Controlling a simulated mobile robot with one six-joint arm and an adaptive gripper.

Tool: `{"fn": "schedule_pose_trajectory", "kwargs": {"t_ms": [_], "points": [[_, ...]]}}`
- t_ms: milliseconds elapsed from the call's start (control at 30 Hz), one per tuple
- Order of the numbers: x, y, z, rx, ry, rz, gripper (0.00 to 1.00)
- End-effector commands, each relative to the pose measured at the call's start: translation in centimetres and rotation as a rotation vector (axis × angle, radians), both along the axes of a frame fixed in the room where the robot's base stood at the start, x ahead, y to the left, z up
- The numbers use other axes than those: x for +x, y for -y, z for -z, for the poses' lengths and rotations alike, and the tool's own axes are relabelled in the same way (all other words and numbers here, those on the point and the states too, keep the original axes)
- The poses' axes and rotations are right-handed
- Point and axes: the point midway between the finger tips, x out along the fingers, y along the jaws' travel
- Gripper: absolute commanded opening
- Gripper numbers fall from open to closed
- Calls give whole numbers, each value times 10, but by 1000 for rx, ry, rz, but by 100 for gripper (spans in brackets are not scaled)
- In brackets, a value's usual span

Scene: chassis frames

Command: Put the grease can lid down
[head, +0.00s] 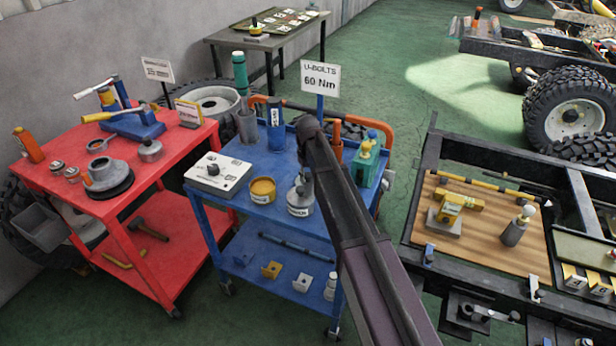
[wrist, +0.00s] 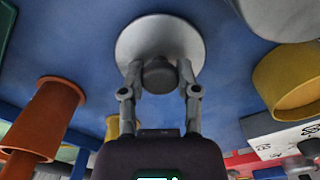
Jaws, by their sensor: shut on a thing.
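In the wrist view my gripper (wrist: 158,78) is shut on the dark knob of a pale round lid (wrist: 145,38), the grease can lid. The lid's disc faces the blue cart top; I cannot tell whether it touches it. A silver can (head: 299,204) with a label stands near the cart's front edge. A grey body, likely this can, shows at the upper right of the wrist view (wrist: 285,15), apart from the lid.
A yellow tin (head: 262,190) and white box (head: 217,174) stand left of the silver can on the blue cart (head: 244,216). A green box (head: 367,168) stands right. An orange post (wrist: 45,120) rises beside the gripper. Bare blue surface surrounds the lid.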

Motion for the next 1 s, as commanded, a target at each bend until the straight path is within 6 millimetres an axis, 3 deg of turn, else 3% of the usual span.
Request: {"fn": "schedule_pose_trajectory", "kwargs": {"t_ms": [167, 200, 300, 733, 1000], "points": [[0, 0, 4, 0, 0, 0, 0], [0, 0, 3, 0, 0, 0, 53], [0, 0, 3, 0, 0, 0, 76], [0, 0, 2, 0, 0, 0, 76], [0, 0, -8, 0, 0, 0, 76]]}}
